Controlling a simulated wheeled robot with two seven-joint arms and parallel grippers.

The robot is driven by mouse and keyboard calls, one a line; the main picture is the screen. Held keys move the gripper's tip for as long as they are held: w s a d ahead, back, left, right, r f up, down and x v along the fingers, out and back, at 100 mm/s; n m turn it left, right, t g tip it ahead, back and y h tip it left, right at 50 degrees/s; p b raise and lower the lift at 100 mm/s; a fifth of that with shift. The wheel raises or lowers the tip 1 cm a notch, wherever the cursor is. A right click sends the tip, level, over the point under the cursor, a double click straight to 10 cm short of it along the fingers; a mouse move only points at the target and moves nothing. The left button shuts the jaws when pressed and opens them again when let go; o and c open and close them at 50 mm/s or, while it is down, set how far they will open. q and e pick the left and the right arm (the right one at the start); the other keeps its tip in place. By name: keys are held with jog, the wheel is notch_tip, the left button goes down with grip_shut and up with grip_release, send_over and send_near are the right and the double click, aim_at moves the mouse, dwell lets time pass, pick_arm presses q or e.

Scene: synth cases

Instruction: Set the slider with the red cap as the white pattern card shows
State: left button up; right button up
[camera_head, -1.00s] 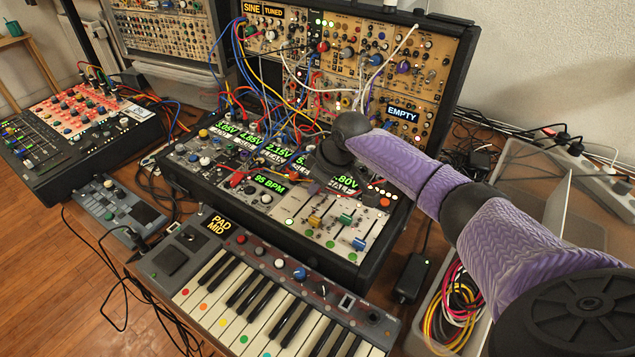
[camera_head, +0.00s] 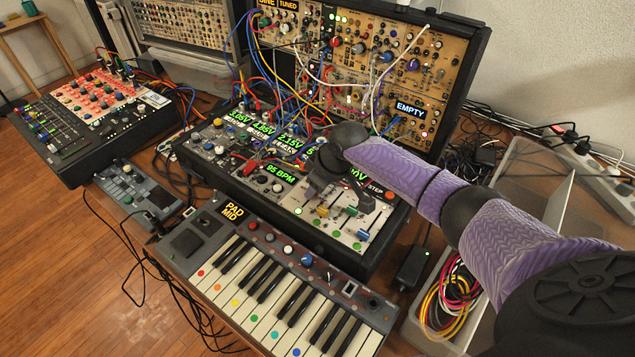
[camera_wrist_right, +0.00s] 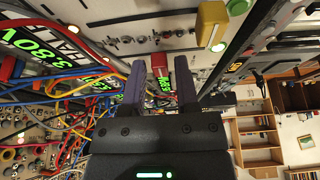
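A slider panel (camera_head: 330,230) lies in the lower part of the desktop case. In the head view its yellow cap (camera_head: 322,211), green cap (camera_head: 351,211) and blue cap (camera_head: 362,235) show; I cannot make out a red cap there. In the right wrist view a red cap (camera_wrist_right: 159,66) shows between the two fingers, close to their tips; I cannot tell whether they touch it. My right gripper (camera_head: 330,182) is above the panel's upper part, and its fingers (camera_wrist_right: 160,60) are apart. My left gripper is in no view. I cannot identify a white pattern card.
Patch cables (camera_head: 285,95) crowd the panels behind and left of the gripper. A keyboard (camera_head: 265,290) lies in front of the case. A clear bin with cables (camera_head: 448,300) stands right of it. A mixer (camera_head: 80,125) stands at the left.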

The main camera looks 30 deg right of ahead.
jog(key=shift+o, duration=0.8)
jog(key=shift+r, duration=0.3)
jog(key=p+v, duration=0.4)
jog(key=v, duration=0.5)
jog(key=shift+s+p, duration=0.25)
jog(key=shift+p, duration=0.15)
jog(key=shift+r, duration=0.1)
